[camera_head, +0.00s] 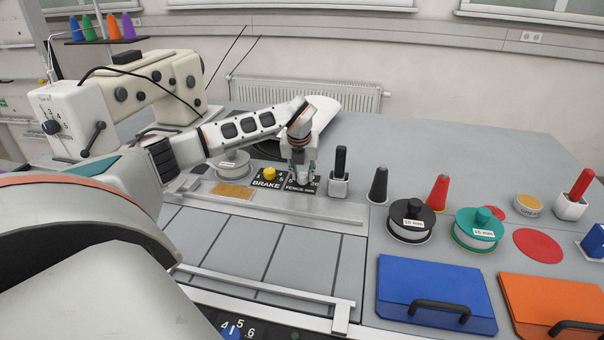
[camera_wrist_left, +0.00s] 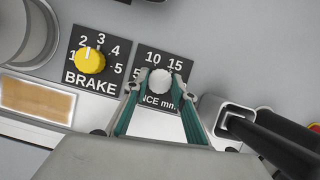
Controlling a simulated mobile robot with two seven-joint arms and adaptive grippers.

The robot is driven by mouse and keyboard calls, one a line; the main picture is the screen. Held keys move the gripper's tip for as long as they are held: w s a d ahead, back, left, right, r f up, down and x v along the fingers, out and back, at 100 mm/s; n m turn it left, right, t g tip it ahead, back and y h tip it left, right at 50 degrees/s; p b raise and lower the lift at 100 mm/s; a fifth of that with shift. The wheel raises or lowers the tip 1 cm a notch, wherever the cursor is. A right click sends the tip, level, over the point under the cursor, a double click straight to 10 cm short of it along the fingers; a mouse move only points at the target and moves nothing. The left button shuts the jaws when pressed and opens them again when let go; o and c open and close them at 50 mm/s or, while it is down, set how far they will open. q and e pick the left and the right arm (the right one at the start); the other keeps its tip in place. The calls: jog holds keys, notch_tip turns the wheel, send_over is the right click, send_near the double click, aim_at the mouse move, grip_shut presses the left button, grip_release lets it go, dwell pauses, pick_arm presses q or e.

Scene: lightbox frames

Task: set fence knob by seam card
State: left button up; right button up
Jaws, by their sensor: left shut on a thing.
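The fence knob (camera_wrist_left: 159,84) is round and light grey, on a black dial plate marked 10 and 15 at the top and "FENCE mm" below, partly covered. My left gripper (camera_head: 299,168) reaches down over this plate (camera_head: 303,187). In the left wrist view its teal fingers (camera_wrist_left: 160,92) are shut on the knob from both sides. I cannot tell which number the knob points to. I cannot make out a seam card; the black spool (camera_head: 410,220) and the teal spool (camera_head: 477,229) each carry a label reading 15 mm. My right gripper is out of view.
The yellow BRAKE knob (camera_wrist_left: 90,60) is just left of the fence plate. A black-handled lever (camera_head: 340,172) stands close on the right. The sewing machine (camera_head: 130,90) is behind left. Blue (camera_head: 434,291) and orange (camera_head: 553,302) lids lie front right; the back right table is clear.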

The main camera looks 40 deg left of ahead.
pick_arm(q)
jog(key=n+g+y, duration=0.1)
jog(key=n, duration=0.3)
jog(key=shift+w+d, duration=0.15)
jog(key=shift+n+g+y, duration=0.3)
jog(key=shift+n+g, duration=0.4)
jog(key=shift+n, duration=1)
jog(key=o, duration=1.1)
jog(key=shift+r, duration=0.1)
jog(key=v, duration=1.1)
jog(key=shift+d+r, duration=0.25)
jog(key=shift+r, duration=0.1)
